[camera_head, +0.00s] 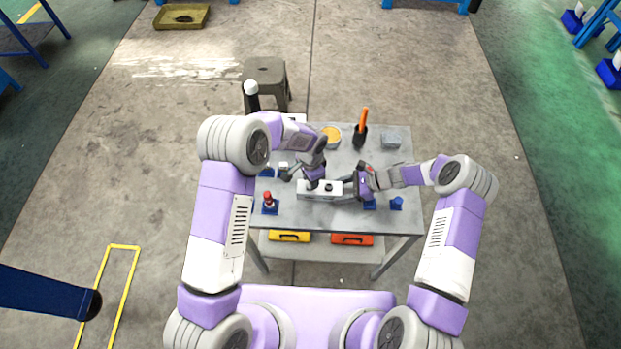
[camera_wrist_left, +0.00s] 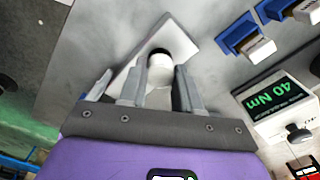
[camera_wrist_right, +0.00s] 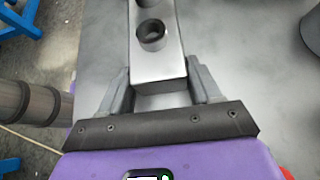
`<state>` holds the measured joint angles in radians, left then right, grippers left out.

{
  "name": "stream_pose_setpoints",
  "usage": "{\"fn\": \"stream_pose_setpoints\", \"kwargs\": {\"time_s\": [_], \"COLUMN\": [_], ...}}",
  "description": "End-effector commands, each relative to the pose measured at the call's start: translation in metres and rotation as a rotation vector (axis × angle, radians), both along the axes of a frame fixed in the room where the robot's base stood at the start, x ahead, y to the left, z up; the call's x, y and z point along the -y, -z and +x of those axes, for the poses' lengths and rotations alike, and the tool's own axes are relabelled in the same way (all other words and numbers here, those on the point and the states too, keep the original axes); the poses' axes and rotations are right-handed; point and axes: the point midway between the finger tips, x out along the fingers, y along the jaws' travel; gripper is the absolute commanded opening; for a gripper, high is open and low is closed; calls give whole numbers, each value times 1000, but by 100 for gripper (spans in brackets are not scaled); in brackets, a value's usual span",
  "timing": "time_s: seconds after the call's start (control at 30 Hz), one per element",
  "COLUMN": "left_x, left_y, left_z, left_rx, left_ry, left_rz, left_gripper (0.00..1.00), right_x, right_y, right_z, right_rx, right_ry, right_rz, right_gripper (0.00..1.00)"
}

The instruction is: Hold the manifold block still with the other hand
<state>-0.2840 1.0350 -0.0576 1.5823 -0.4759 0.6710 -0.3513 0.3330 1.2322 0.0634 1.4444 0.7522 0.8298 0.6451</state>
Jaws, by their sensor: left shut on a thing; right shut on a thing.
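The manifold block (camera_head: 310,194) is a pale grey bar lying on the grey worktable (camera_head: 300,215). My right gripper (camera_head: 350,187) is shut on its right end. In the right wrist view the block (camera_wrist_right: 158,62) sits between the fingers, with round dark-rimmed ports (camera_wrist_right: 151,35) on top. My left gripper (camera_head: 314,184) is over the left part of the block. In the left wrist view it is shut on a white cylindrical fitting (camera_wrist_left: 160,72) with a black end, which meets the block (camera_wrist_left: 185,42). The fingers hide whether the fitting is seated.
A display reading 40 Nm (camera_wrist_left: 272,96) and blue holders (camera_wrist_left: 240,33) stand near the left gripper. A red-topped piece (camera_head: 268,198), an orange-handled tool (camera_head: 363,120), a yellow-topped round container (camera_head: 331,134) and a grey box (camera_head: 391,138) are on the table. A stool (camera_head: 265,70) stands behind.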

Motion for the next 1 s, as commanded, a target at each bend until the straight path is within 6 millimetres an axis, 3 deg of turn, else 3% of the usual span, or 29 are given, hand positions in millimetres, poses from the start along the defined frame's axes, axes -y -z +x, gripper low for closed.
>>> {"fn": "stream_pose_setpoints", "kwargs": {"time_s": [0.2, 0.63, 1.0], "left_x": [0, 0, 0], "left_y": [1, 1, 1], "left_z": [0, -1, 0], "left_rx": [-2, -2, -3], "left_ry": [289, 380, 789], "left_rz": [-1, -1, 0], "left_gripper": [0, 0, 0], "right_x": [0, 0, 0], "right_y": [0, 0, 0], "right_z": [0, 0, 0], "right_rx": [1, 1, 1], "right_ry": [1, 1, 1], "right_rz": [-1, -1, -1], "right_gripper": [22, 22, 22]}}
